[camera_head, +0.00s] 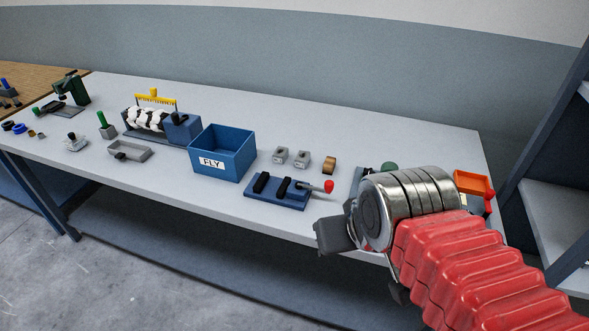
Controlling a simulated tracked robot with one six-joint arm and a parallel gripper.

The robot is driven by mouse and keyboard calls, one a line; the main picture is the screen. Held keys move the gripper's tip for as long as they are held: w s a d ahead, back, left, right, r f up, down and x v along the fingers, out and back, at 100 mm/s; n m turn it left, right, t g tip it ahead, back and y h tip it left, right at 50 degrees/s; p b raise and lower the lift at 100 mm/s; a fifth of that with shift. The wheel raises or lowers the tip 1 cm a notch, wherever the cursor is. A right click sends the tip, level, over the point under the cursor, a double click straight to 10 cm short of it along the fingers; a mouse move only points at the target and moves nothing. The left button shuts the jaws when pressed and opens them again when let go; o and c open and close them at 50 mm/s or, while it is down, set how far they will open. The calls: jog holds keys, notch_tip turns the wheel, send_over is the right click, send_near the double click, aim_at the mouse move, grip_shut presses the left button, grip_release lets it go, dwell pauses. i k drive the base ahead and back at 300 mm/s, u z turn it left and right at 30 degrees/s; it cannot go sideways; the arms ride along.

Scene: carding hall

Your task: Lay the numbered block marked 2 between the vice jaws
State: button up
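Two small grey blocks stand side by side on the bench behind the vice, a left one (280,155) and a right one (302,161). Their marks are too small to read, so I cannot tell which is 2. The vice (277,199) has a blue base, two upright black jaws with a gap between them, and a red-knobbed handle at its right. No block shows between the jaws. My gripper (340,235) is at the bench's front edge, right of and nearer than the vice, apart from the blocks. Its fingers are partly hidden by my wrist, and I see nothing held.
A blue bin marked FLY (224,166) stands left of the vice. A brown cylinder (329,165) is right of the blocks. A grey tray (130,150) and a roller machine (148,121) are further left. An orange bin (473,184) and shelf (560,190) are right.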

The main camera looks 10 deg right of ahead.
aim_at(302, 160)
jog(key=k, duration=0.8)
jog(key=u, duration=0.75)
jog(key=i, duration=1.4)
jog(key=z, duration=0.05)
